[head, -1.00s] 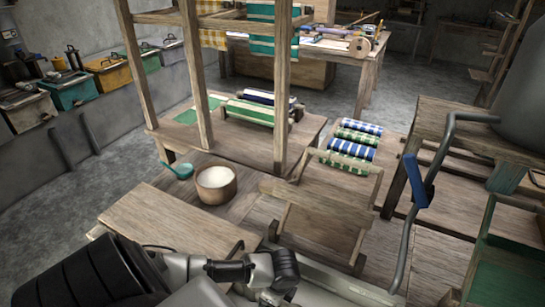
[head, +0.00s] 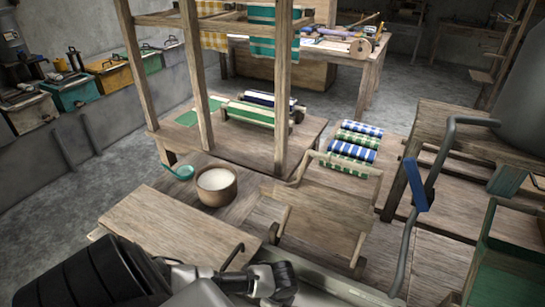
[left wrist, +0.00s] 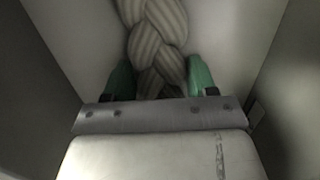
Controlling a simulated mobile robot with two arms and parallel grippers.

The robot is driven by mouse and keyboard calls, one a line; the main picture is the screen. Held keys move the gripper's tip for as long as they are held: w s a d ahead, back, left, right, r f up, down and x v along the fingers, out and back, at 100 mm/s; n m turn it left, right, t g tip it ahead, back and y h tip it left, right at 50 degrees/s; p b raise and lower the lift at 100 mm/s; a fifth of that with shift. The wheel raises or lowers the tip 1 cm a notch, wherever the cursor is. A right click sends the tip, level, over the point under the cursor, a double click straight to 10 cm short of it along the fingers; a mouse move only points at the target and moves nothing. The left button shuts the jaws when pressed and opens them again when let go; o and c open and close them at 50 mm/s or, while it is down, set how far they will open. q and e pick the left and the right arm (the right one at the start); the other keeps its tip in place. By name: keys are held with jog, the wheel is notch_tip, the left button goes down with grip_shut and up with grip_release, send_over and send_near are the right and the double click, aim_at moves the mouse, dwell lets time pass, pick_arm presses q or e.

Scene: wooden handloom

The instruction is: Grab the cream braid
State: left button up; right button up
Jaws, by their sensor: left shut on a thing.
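The cream braid (left wrist: 158,30) shows in the left wrist view as a thick, ribbed plait running down from the top edge to between my fingers. My left gripper (left wrist: 161,82) has green fingertips, one on each side of the braid's lower part, and is shut on it. The braid's lower end is hidden behind the gripper's metal bar. Pale walls stand on both sides of the braid. In the head view neither the braid nor my left gripper can be made out; only parts of my arm show at the bottom. My right gripper is in no view.
A wooden lid or board (head: 180,240) with a dark handle lies close to my arm. The loom's upright posts (head: 283,100) and a blue-handled crank (head: 416,185) rise nearby.

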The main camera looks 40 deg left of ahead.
pick_arm(q)
jog(key=c, duration=0.4)
jog(key=shift+r, duration=0.2)
